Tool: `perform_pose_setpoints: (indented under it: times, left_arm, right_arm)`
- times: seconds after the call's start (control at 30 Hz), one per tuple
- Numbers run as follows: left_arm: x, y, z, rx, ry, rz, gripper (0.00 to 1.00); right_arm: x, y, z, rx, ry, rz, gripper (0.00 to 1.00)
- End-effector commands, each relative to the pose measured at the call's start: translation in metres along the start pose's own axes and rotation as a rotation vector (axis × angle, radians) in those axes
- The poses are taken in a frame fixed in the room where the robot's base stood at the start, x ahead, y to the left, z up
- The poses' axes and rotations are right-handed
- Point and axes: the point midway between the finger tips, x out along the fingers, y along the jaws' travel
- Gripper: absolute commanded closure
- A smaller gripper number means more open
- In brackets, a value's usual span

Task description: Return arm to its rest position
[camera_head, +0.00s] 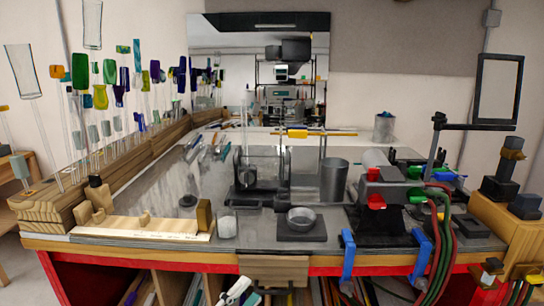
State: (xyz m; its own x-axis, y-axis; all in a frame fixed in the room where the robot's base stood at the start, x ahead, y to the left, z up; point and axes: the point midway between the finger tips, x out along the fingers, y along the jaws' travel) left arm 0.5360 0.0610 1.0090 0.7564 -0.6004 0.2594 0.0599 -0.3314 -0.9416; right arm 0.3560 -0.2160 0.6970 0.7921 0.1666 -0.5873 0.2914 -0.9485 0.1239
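My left gripper (242,292) shows only in part, small, white and dark, at the bottom edge of the head view. It is low in front of the workbench (300,262), below the red front edge and near a wooden board (275,268). Most of the arm is cut off by the picture edge. I cannot tell whether its fingers are open or shut, and no held thing can be made out. My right gripper cannot be made out in this view.
Glass rods with coloured ends (102,97) stand in a long wooden rack (150,155) on the left. Blue clamps (348,255) and hoses (437,245) hang over the front edge.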

Motion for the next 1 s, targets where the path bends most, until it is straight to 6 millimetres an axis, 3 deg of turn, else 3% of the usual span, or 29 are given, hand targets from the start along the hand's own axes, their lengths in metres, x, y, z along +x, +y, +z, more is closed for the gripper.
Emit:
perform_pose_setpoints:
  times: [0.03, 0.1, 0.23, 0.4, 0.53, 0.7, 1.0]
  left_arm:
    - [-0.023, 0.027, 0.018, -0.136, -0.101, 0.048, 0.66]
    - [-0.053, 0.058, 0.038, -0.308, -0.228, 0.098, 0.66]
    - [-0.118, 0.116, 0.064, -0.591, -0.458, 0.175, 0.66]
    - [-0.210, 0.180, 0.074, -0.899, -0.737, 0.237, 0.66]
    - [-0.267, 0.211, 0.070, -1.061, -0.900, 0.258, 0.66]
    - [-0.305, 0.229, 0.064, -1.162, -1.010, 0.266, 0.66]
    - [-0.311, 0.232, 0.063, -1.177, -1.027, 0.267, 0.66]
  right_arm:
    - [0.000, 0.000, 0.000, 0.000, 0.000, 0.000, 0.60]
    - [0.000, 0.000, -0.001, 0.000, 0.001, 0.000, 0.60]
    - [0.000, 0.000, -0.001, 0.000, 0.001, 0.000, 0.60]
    - [0.000, 0.000, -0.001, 0.000, 0.002, 0.000, 0.60]
    - [0.000, 0.000, -0.001, 0.000, 0.001, 0.000, 0.60]
    - [0.000, 0.000, -0.001, 0.000, 0.001, 0.000, 0.60]
    - [0.000, 0.000, -0.001, 0.000, 0.001, 0.000, 0.60]
